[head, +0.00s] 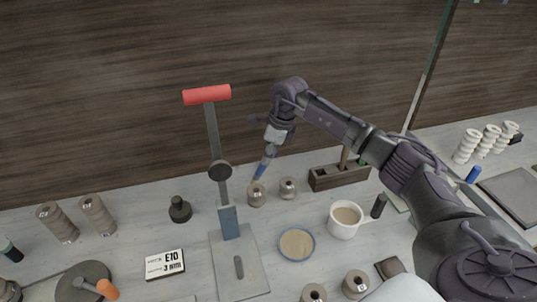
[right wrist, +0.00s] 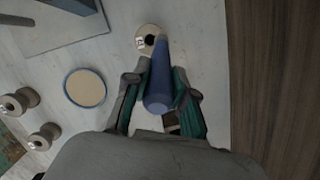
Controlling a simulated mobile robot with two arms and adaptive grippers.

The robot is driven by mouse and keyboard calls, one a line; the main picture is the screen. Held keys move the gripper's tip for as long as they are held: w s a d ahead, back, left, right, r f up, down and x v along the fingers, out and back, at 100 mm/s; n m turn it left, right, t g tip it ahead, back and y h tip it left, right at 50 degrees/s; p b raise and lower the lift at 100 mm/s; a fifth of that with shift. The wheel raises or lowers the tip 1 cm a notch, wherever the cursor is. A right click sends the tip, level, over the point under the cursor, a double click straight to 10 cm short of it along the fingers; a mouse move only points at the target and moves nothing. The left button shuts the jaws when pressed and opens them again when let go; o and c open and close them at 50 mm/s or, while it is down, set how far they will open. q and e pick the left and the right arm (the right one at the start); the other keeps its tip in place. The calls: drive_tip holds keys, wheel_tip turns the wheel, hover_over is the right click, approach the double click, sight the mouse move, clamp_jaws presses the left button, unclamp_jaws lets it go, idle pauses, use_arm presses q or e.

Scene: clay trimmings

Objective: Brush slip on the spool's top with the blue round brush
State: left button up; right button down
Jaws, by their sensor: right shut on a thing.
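My right gripper (head: 270,151) is shut on the blue round brush (head: 260,170) and points down over the back middle of the table. The brush also shows in the right wrist view (right wrist: 159,88), its far end over the edge of a pale spool (right wrist: 143,32). In the head view the brush's lower end is just above or at the top of this spool (head: 257,197); I cannot tell whether they touch. A blue-rimmed dish of tan slip (head: 297,259) lies in front. My left gripper is not in view.
A second spool (head: 288,188) stands close to the right. A lever press with a red handle (head: 208,95) stands to the left. A wooden block (head: 340,178), a white mug (head: 343,231) and more spools (head: 355,284) are nearby. A dark wooden wall rises behind.

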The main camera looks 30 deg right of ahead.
drive_tip(key=shift+r, duration=0.35)
drive_tip(key=shift+s+a+r+p, duration=0.1)
drive_tip(key=shift+s+a+p, duration=0.05)
drive_tip(key=shift+a, duration=0.4)
drive_tip(key=shift+s+a+p, duration=0.15)
drive_tip(key=shift+a, duration=0.35)
drive_tip(key=shift+f+b, duration=0.4)
drive_tip(key=shift+f, duration=0.1)
